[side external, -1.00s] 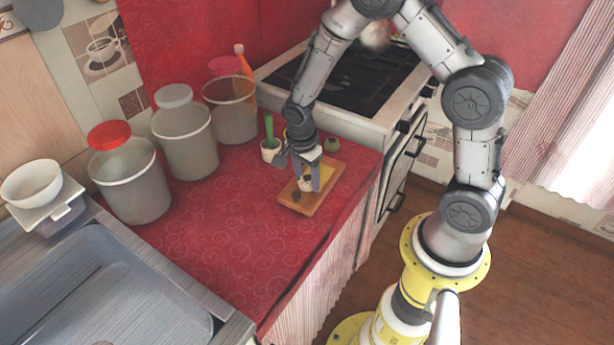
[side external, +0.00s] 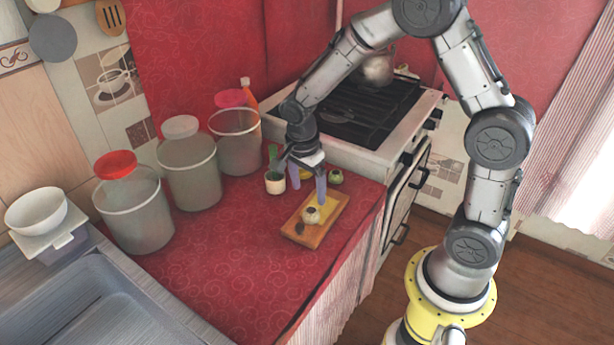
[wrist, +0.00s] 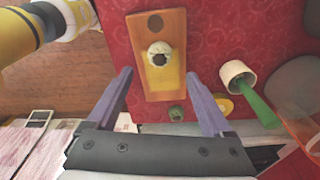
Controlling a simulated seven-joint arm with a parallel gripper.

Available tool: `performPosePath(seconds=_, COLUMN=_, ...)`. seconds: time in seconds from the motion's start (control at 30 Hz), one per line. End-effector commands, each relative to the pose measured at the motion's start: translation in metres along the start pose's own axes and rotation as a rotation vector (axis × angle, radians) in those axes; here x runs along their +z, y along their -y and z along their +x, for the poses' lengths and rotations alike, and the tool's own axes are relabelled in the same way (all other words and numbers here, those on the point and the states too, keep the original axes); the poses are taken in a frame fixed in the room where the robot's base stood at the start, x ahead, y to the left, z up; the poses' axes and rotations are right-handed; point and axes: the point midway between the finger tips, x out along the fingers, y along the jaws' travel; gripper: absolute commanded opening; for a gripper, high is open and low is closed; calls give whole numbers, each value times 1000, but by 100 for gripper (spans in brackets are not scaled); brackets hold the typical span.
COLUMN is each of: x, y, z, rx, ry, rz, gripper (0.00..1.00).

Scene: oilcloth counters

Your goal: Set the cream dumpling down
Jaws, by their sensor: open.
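The cream dumpling (side external: 311,215) is a small round pale thing with a dark top. It rests on the wooden board (side external: 328,215), and it also shows on the board in the wrist view (wrist: 159,54). My gripper (side external: 308,184) is open and empty, above and a little behind the dumpling, clear of it. In the wrist view my gripper's two fingers (wrist: 158,74) stand wide apart, with the dumpling beyond their tips.
A white cup (side external: 275,183) with a green handle stands behind the board. A small green thing (side external: 335,177) lies near the stove (side external: 365,115). Several translucent tubs (side external: 188,172) line the back. The red counter (side external: 225,245) is free in front.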

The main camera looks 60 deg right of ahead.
Motion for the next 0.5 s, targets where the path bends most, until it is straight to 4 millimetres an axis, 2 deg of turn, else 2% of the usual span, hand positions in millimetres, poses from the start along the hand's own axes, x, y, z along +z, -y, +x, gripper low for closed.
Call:
performPosePath(seconds=0.1, x=0, y=1, z=-21, rx=-4, ry=1, rz=0, gripper=85)
performPosePath(seconds=0.33, x=0, y=-1, z=-41, rx=-5, ry=2, rz=-10, gripper=85)
performPosePath(seconds=0.43, x=-1, y=-7, z=-56, rx=-27, ry=8, rz=-78, gripper=85)
performPosePath(seconds=0.5, x=-2, y=-16, z=-73, rx=-61, ry=15, rz=-176, gripper=85)
